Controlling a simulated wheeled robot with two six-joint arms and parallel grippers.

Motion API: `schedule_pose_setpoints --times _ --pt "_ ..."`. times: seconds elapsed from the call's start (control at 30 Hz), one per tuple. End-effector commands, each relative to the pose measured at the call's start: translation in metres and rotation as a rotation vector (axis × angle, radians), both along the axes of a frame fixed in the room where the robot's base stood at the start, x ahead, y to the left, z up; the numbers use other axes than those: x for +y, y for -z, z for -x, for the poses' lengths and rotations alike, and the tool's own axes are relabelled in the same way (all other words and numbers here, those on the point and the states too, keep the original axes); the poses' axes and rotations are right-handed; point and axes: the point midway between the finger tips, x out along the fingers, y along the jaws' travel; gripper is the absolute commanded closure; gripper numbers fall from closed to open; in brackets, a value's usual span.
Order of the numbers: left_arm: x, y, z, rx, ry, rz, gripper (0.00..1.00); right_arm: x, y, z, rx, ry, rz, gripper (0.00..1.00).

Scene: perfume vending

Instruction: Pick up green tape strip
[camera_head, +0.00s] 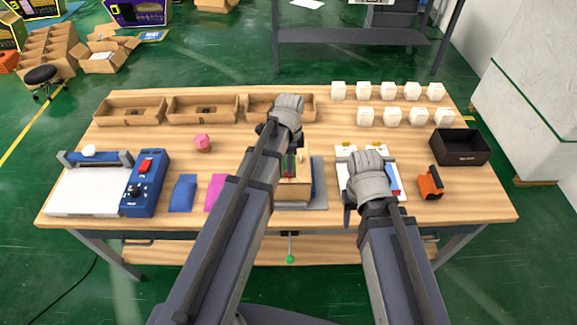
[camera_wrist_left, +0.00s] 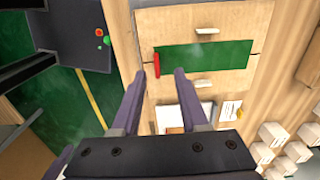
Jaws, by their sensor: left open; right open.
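The green tape strip (camera_wrist_left: 205,55) lies flat across a wooden holder (camera_wrist_left: 235,20) in the left wrist view, with a red piece (camera_wrist_left: 157,65) at one end.
Cardboard trays (camera_head: 203,108) line the back left of the table, with white boxes (camera_head: 392,117) at back right. A black box (camera_head: 460,147) and an orange tape tool (camera_head: 430,184) are right. A blue-and-white machine (camera_head: 143,185), pink object (camera_head: 203,142) and blue sheet (camera_head: 183,194) are left.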

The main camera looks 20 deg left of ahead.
Motion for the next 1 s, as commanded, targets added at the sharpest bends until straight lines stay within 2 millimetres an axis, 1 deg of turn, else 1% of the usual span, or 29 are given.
schedule_pose_setpoints --times 0.03,0.23,0.33,0.57,0.93,1.0 --pt "0.0 0.013 0.003 0.0 0.0 0.0 0.56 0.0 0.013 0.0 0.0 0.0 0.0 0.5" --pt "0.001 0.036 0.004 0.0 0.0 0.0 0.56 0.0 0.036 0.0 0.0 0.001 0.0 0.5" --pt "0.0 0.039 0.004 0.0 0.0 0.0 0.56 0.0 0.039 0.0 0.0 0.001 0.0 0.5" --pt "0.0 0.037 0.004 0.0 0.0 0.0 0.57 0.0 0.037 0.0 0.0 0.001 0.0 0.5" --pt "0.0 0.037 0.004 0.0 0.0 0.0 0.99 0.0 0.037 0.0 0.0 0.001 0.0 0.5" --pt "0.0 0.037 0.004 0.0 0.0 0.0 1.0 0.0 0.037 0.0 0.0 0.001 0.0 0.5"
